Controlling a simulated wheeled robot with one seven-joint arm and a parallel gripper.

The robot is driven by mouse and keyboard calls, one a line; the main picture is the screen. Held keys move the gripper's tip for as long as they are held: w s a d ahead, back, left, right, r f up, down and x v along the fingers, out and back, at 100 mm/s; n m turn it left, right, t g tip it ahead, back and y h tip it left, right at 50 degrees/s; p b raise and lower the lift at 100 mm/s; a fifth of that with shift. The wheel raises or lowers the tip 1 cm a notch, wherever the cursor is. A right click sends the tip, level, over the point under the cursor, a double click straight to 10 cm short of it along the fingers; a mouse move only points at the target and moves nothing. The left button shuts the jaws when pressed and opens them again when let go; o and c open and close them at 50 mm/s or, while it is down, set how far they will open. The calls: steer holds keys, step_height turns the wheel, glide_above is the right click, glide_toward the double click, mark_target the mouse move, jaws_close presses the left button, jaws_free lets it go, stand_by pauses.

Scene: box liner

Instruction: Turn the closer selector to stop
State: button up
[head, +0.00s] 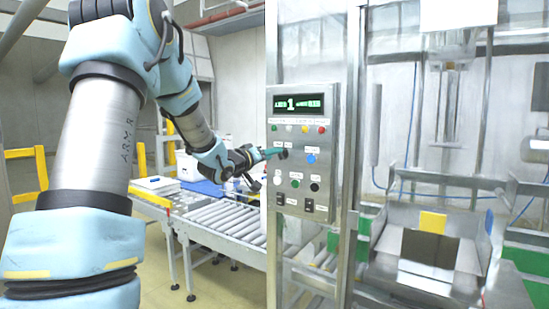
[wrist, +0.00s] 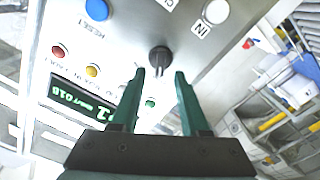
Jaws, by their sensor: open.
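A steel control panel (head: 301,225) stands upright in the middle of the head view. A black selector knob (head: 284,154) sits on its left side; it also shows in the wrist view (wrist: 160,58), its grip pointing toward my gripper. Its label and setting are not readable. My gripper (head: 272,153) is at this knob, coming from the left. In the wrist view its two green fingers (wrist: 160,72) are open, the tips just short of or barely around the knob's grip. I cannot tell whether they touch it. Nothing is held.
Lower on the panel is another black round control (head: 314,187). A roller conveyor (head: 222,218) runs left of the panel.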

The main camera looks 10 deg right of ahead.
steer(key=b+v, duration=0.2)
steer(key=v, duration=0.6)
steer(key=shift+s+a, duration=0.1)
steer(key=shift+s, duration=0.05)
steer(key=s+a+f+n+g+y, duration=0.1)
steer(key=s+a+f+y, duration=0.2)
steer(key=a+f+y, duration=0.4)
steer(key=s+a+f+n+g+y, duration=0.1)
steer(key=s+a+f+g+y, duration=0.2)
steer(key=a+f, duration=0.45)
steer(key=s+a+f+g+y, duration=0.1)
steer(key=s+f+g, duration=0.2)
steer(key=s, duration=0.6)
steer(key=s+a+f+g+y, duration=0.2)
steer(key=s+f+g, duration=0.1)
steer(key=s+f, duration=0.4)
steer(key=s, duration=0.3)
steer(key=shift+a+f+g, duration=0.15)
steer(key=shift+a+g, duration=0.05)
steer(key=shift+g, duration=0.1)
